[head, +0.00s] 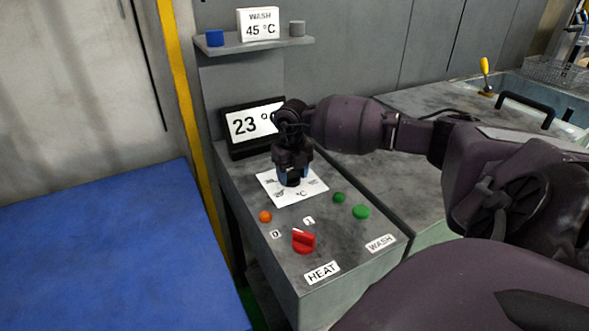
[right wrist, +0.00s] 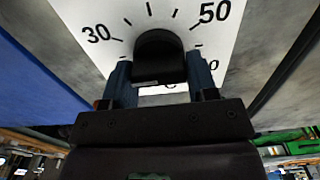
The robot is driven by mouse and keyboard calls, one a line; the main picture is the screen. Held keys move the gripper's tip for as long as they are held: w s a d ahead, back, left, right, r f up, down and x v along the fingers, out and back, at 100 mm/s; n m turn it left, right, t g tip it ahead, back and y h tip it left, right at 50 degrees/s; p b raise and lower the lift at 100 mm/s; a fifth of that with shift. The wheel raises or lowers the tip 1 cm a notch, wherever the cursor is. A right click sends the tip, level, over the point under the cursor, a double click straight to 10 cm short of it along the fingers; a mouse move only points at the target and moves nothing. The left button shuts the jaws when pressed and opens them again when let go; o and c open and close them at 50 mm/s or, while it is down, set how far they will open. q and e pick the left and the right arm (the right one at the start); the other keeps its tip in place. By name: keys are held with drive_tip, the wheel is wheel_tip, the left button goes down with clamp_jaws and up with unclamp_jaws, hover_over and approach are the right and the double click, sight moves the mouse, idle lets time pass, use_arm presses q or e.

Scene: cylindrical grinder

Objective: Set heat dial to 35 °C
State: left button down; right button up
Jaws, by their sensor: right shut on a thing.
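The heat dial is a black knob (right wrist: 159,58) on a white scale plate (head: 313,186) marked in °C. In the right wrist view, the numbers 30 and 50 show on the scale, with ticks between them. My right gripper (head: 292,178) points down over the plate from above. In the right wrist view its blue fingers (right wrist: 160,84) are shut on the knob, one on each side. The knob's pointer cannot be made out. The display (head: 252,123) behind the plate reads 23 °, its right part hidden by my arm. My left gripper is not in view.
On the panel are an orange button (head: 265,216), a red switch (head: 304,241) above the HEAT label (head: 322,272), and green buttons (head: 361,212) near the WASH label (head: 380,243). A shelf sign (head: 258,25) reads WASH 45 °C. A blue surface (head: 110,255) lies left.

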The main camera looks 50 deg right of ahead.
drive_tip(key=m, duration=0.1)
drive_tip(key=m+p, duration=0.1)
drive_tip(key=shift+r+m, duration=0.25)
drive_tip(key=shift+m, duration=0.15)
drive_tip(key=shift+w+a+m+p, duration=0.1)
drive_tip(key=shift+m+p, duration=0.45)
drive_tip(key=shift+m, duration=0.85)
drive_tip(key=m+p, duration=0.2)
drive_tip(key=m, duration=0.2)
drive_tip(key=shift+w+p, duration=0.1)
drive_tip(key=shift+p, duration=0.25)
drive_tip(key=shift+m+p, duration=0.4)
drive_tip(key=shift+m, duration=0.3)
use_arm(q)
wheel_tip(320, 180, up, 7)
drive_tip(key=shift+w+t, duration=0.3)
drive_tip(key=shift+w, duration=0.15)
use_arm(e)
drive_tip(key=shift+f+m, duration=0.1)
drive_tip(key=shift+m, duration=0.2)
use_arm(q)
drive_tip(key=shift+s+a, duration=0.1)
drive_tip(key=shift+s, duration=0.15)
